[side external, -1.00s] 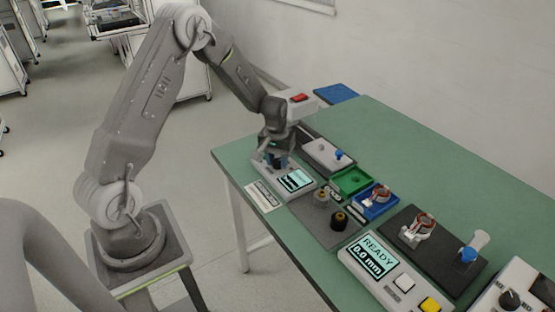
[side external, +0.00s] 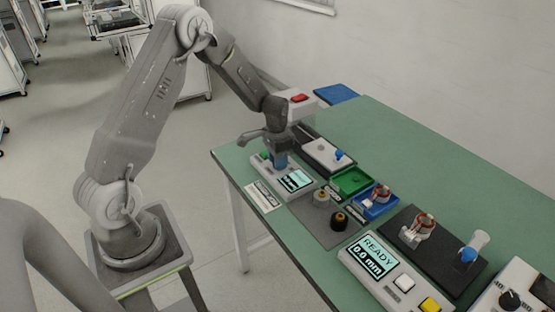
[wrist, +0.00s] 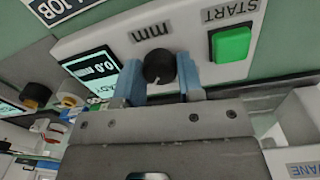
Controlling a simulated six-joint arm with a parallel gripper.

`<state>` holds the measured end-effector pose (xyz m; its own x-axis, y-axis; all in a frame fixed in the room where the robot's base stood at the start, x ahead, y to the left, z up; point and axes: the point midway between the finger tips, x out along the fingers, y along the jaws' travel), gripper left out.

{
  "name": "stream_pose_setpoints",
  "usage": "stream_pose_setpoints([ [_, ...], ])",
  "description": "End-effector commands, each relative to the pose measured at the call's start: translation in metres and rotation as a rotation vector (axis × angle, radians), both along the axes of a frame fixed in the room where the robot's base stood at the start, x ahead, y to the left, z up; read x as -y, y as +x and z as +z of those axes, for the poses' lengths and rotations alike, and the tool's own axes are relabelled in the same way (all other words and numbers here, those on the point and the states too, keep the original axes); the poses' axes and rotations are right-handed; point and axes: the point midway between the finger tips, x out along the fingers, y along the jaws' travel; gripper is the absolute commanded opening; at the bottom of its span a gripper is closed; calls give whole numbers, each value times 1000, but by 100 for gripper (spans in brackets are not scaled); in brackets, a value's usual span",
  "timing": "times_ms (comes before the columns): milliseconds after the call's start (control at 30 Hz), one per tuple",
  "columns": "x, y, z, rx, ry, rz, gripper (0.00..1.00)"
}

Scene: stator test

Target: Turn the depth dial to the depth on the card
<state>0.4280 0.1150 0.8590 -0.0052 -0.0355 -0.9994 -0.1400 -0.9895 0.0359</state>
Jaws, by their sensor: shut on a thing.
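The depth dial is a black knob (wrist: 159,67) with a light pointer line, on a light grey control box (wrist: 195,35) beside the print "mm". My gripper (wrist: 160,80) is shut on the dial, one blue finger on each side of it in the wrist view. In the side view my gripper (side external: 280,160) is over the box and hides the dial. The box's screen (wrist: 97,71) reads 0.0 in the wrist view; in the side view the screen (side external: 295,181) is too small to read. The job card (side external: 263,196) lies beside the box; its depth is not legible.
A green START button (wrist: 231,44) is on the same box, close to the gripper. Green (side external: 352,181) and blue trays sit to the right. A second box (side external: 372,256) shows READY, 0.0 mm.

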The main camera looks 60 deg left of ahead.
Motion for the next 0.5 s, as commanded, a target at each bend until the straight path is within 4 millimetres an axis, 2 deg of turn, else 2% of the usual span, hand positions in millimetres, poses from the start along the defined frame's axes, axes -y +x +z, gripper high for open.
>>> stream_pose_setpoints([
  [500, 0, 0, 0, -1, 0, -57, 11],
])
